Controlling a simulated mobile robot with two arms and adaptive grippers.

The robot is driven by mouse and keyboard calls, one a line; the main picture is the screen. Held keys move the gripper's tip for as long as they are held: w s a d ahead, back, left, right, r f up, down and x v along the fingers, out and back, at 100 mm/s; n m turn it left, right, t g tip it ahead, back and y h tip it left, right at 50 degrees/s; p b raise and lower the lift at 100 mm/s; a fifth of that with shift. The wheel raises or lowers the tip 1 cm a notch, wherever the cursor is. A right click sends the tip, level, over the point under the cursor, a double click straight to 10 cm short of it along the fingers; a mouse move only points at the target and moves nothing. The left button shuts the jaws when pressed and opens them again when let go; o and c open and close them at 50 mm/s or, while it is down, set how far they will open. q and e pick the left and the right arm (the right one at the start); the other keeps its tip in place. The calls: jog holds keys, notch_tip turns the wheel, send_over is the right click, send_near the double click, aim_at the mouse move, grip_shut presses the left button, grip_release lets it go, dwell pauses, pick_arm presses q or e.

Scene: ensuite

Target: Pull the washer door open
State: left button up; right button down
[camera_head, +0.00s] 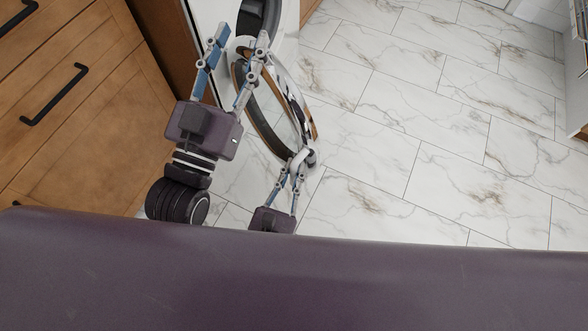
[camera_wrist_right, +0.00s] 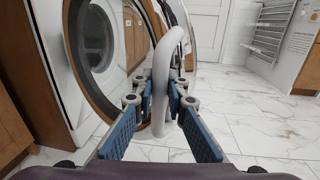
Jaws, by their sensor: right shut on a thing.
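The washer (camera_head: 213,15) is white and stands at the top left of the head view, with its dark round opening (camera_head: 262,12) partly in sight. Its round door (camera_head: 279,108) stands swung out from the front at an angle. My right gripper (camera_head: 298,160) is shut on the pale loop handle (camera_head: 311,157) at the door's outer edge. The right wrist view shows the handle (camera_wrist_right: 164,75) between the fingers (camera_wrist_right: 160,104), with the door rim (camera_wrist_right: 75,45) to the left. My left gripper (camera_head: 243,36) is open and empty, its fingers spread above the door near its hinge side.
Wooden drawers (camera_head: 70,130) with black handles stand left of the washer. The marble-tiled floor (camera_head: 430,130) is clear to the right. In the right wrist view, a towel rack (camera_wrist_right: 270,30) and a white door (camera_wrist_right: 200,30) are at the back.

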jog(key=shift+s+d+f, duration=0.15)
jog(key=shift+f, duration=0.15)
jog(key=c, duration=2.1)
grip_release()
jog(key=shift+o, duration=0.8)
jog(key=shift+r, duration=0.15)
jog(key=v, duration=0.7)
jog(key=shift+s, duration=0.2)
